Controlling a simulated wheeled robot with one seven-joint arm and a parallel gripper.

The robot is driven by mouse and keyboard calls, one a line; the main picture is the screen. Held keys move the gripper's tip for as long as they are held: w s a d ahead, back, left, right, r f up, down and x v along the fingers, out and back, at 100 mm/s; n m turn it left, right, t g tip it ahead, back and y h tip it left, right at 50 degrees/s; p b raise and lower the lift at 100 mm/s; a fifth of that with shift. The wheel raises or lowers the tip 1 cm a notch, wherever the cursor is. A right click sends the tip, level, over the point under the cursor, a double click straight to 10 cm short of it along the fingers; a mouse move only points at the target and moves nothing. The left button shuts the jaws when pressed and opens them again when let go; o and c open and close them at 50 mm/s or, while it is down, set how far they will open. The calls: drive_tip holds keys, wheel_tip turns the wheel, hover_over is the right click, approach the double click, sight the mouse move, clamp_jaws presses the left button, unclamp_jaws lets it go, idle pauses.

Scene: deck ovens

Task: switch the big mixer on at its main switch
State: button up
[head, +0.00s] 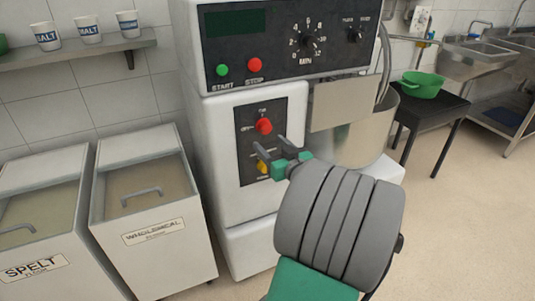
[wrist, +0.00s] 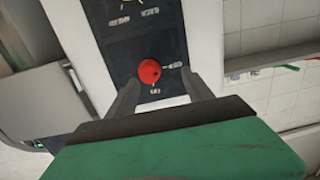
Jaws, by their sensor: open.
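The big mixer (head: 226,150) is a white machine with a dark control panel. Its red rotary main switch (head: 264,126) sits on a smaller dark plate low on the front, with small labels above and to its left. In the wrist view, which is turned upside down, the red switch (wrist: 149,72) shows between my fingers. Its small dark mark appears to face the side label, which I cannot read surely. My gripper (head: 271,149) is open and empty, in front of the plate. I see no contact with the switch.
A yellow knob (head: 262,168) sits below the red switch, partly behind my gripper. Green start (head: 222,70) and red stop (head: 254,65) buttons are above. The steel bowl (head: 368,135) stands right. Flour bins (head: 150,205) stand close on the left.

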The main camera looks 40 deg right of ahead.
sight(267, 129)
drive_tip(key=shift+m+t+h, duration=0.3)
drive_tip(key=shift+h, duration=0.1)
drive_tip(key=w+d, duration=0.1)
drive_tip(key=w, duration=0.1)
drive_tip(key=w+d, duration=0.1)
drive_tip(key=w, duration=0.1)
drive_tip(key=w+d, duration=0.2)
drive_tip(key=shift+w+r+p, duration=0.15)
drive_tip(key=shift+r+p, duration=0.1)
drive_tip(key=shift+p, duration=0.15)
clamp_jaws()
